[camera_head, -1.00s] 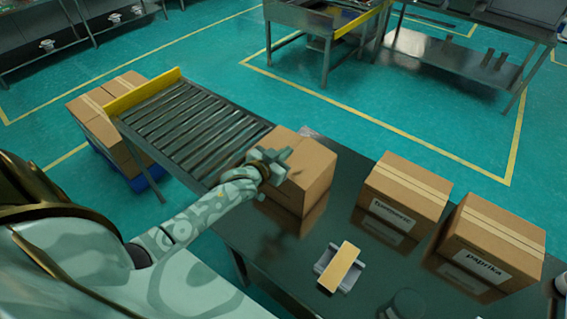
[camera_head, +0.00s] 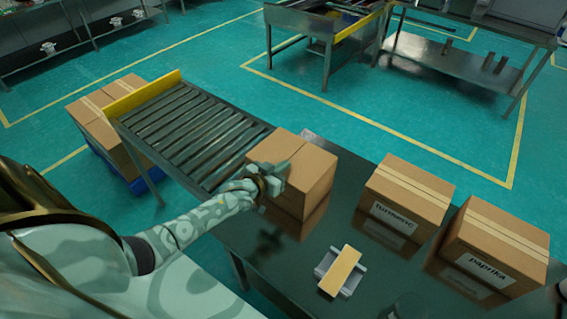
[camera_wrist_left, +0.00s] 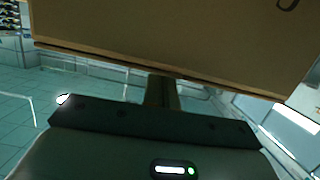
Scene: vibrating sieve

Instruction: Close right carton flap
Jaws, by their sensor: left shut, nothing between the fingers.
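A brown carton (camera_head: 314,178) stands on the dark table beside the end of the roller conveyor. Its top looks covered by flaps, with a seam across it; I cannot tell whether each flap lies fully flat. My left gripper (camera_head: 279,178) is at the carton's near left side, close to its upper edge, and hides part of that side. It is shut and empty. I cannot tell whether it touches the carton. In the left wrist view a brown cardboard panel (camera_wrist_left: 180,35) fills the top, with its lower edge just beyond the gripper. My right gripper is not in view.
Taped cartons labelled turmeric (camera_head: 408,198) and paprika (camera_head: 497,245) stand to the right on the table. A tape-like block on a grey holder (camera_head: 341,271) lies in front. The roller conveyor (camera_head: 190,130) is behind left. Bare table (camera_head: 275,255) lies left of the holder.

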